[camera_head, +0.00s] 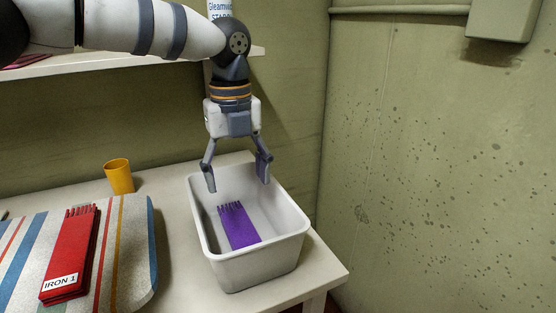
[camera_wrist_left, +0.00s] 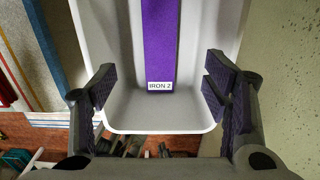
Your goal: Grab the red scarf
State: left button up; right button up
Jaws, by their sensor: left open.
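The red scarf (camera_head: 74,252) lies folded on the striped ironing board (camera_head: 135,245) at the left of the head view. It has a fringe at its far end and a white label reading "IRON 1" at its near end. My left gripper (camera_head: 237,184) is open and empty, pointing down over the white bin (camera_head: 273,258), well to the right of the red scarf. In the left wrist view its two fingers (camera_wrist_left: 159,93) stand wide apart. My right gripper is not in view.
A purple scarf (camera_head: 238,226) lies in the bin; its "IRON 2" label shows in the left wrist view (camera_wrist_left: 160,86). A yellow cup (camera_head: 119,177) stands behind the board on the table (camera_head: 190,257). A shelf (camera_head: 60,63) runs above; a wall (camera_head: 430,170) bounds the right.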

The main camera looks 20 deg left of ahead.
aim_at(67, 277)
jog(key=k, duration=1.5)
